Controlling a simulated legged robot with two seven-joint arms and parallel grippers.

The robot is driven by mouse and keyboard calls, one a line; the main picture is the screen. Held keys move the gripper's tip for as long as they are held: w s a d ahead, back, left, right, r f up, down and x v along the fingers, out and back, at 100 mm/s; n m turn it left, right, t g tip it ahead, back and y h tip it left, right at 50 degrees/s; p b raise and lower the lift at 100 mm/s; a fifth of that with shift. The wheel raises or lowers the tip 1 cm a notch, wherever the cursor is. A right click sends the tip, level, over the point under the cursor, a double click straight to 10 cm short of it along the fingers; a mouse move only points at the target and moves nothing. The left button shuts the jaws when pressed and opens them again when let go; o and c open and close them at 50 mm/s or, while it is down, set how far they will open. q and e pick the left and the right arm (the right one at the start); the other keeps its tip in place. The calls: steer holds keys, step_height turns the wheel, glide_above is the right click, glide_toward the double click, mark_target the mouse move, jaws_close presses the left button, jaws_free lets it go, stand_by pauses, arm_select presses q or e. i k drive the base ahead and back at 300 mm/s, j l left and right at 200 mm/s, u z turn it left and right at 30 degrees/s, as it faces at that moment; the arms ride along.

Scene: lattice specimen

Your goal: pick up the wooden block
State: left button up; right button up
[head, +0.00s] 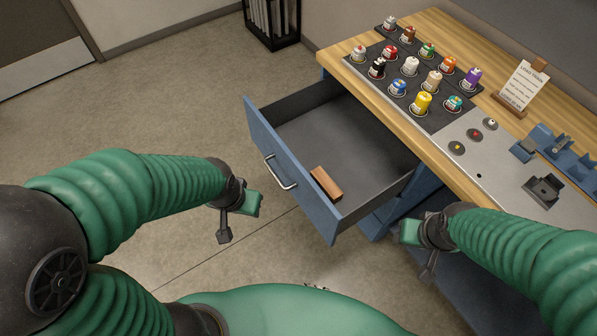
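The wooden block (326,183) is a small brown rectangular piece. It lies in the open blue drawer (290,163), near the front right corner of its grey floor. My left gripper (241,218) is outside the drawer, to the left of the drawer front and apart from the block. Its fingers look spread, with nothing seen between them. My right gripper (415,248) is to the right of the drawer, low beside the bench and apart from the block. Its fingers also look spread and empty.
The drawer has a silver handle (281,172) on its front. The wooden-topped bench (440,150) holds several coloured jars on a dark mat (440,119), a sign (521,87) and blue fixtures (560,155). A black bin (271,22) stands at the back. The floor at left is clear.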

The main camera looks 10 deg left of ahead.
mark_target(323, 181)
steer(key=i+j+z, duration=0.1)
steer(key=j, duration=0.25)
steer(key=i+j+z, duration=0.1)
steer(key=i+j, duration=0.15)
steer(key=j, duration=0.15)
steer(key=i+j, duration=0.15)
steer(key=j, duration=0.2)
steer(key=i+j+z, duration=0.15)
steer(key=j, duration=0.25)
steer(key=i+j+z, duration=0.1)
steer(key=j, duration=0.3)
steer(key=i, duration=0.05)
